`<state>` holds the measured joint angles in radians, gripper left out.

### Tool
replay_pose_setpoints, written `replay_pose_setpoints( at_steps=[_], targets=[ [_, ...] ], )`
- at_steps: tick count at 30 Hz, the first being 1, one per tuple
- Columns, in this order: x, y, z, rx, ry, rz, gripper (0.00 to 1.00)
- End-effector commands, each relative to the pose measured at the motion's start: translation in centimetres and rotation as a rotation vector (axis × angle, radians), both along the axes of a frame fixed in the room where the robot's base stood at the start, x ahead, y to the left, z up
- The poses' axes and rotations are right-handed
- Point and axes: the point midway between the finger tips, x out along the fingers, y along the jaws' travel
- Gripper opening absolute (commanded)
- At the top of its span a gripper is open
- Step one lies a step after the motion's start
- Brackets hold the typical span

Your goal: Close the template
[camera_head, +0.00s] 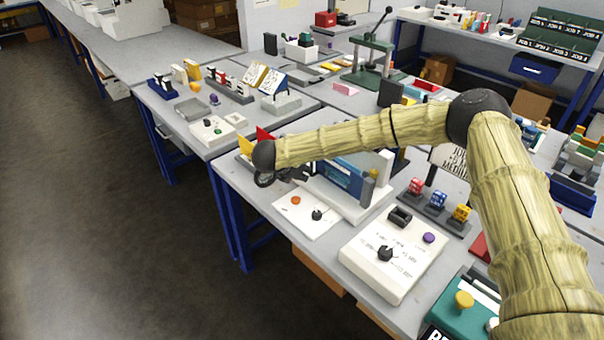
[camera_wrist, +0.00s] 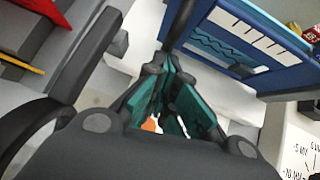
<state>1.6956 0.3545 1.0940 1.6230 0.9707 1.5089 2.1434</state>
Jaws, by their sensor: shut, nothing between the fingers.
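The template is a blue frame with a teal sheet (camera_wrist: 228,48) bearing a wavy cut-out, at the upper right of the wrist view. In the head view the blue part of the plotter (camera_head: 345,177) shows just beyond and below my arm, on a white base (camera_head: 345,203). My gripper (camera_wrist: 165,92) is shut and empty, its teal-padded fingers close to the template's left end. Whether they touch it I cannot tell. My arm hides part of the plotter.
A white sheet with an orange knob (camera_head: 296,200) and a black knob lies in front of the plotter. A white control box (camera_head: 392,262) stands at its right, near red, blue and yellow dice (camera_head: 437,200). Red and yellow flags (camera_head: 246,143) stand left of it. The floor at left is clear.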

Motion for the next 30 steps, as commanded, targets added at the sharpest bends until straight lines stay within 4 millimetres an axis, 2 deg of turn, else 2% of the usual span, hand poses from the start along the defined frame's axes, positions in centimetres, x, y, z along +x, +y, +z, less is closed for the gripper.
replay_pose_setpoints(
  at_steps=[6,14,24,30],
  targets=[
    [-0.1,0.3,0.2,-0.003,-0.004,-0.002,0.0],
    [-2.2,3.8,0.2,-0.002,-0.001,0.012,0.0],
    [-5.5,6.4,4.6,-0.001,-0.003,0.01,0.0],
    [-6.9,7.5,6.5,-0.001,-0.002,0.009,0.0]
  ],
)
